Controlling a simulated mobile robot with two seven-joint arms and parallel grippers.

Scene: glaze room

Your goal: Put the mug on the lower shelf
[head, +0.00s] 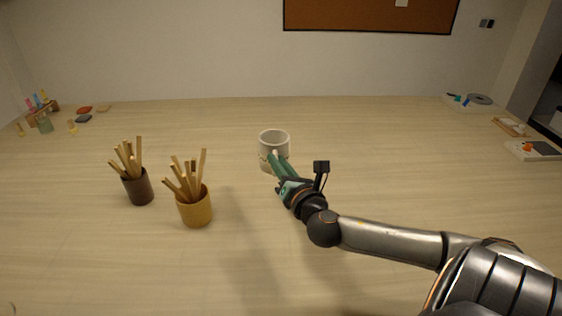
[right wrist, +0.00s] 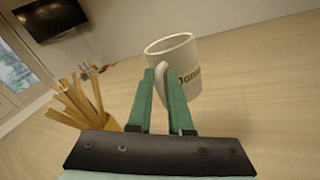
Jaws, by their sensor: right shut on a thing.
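A white mug (head: 274,140) is near the middle of the wooden table in the head view. My right gripper (head: 274,158) reaches to its near side, with green fingers at the mug. In the right wrist view, the mug (right wrist: 178,62) shows dark lettering, and its handle lies between the two fingertips. My right gripper (right wrist: 166,80) is shut on the mug by its handle. I cannot tell whether the mug touches the table. The lower shelf is not seen in either view. My left gripper is not in view.
A dark cup of wooden sticks (head: 139,190) and a yellow cup of wooden sticks (head: 195,209) stand left of my right gripper. Small items (head: 42,115) lie at the far left. Trays (head: 530,151) lie along the right edge. The table behind the mug is clear.

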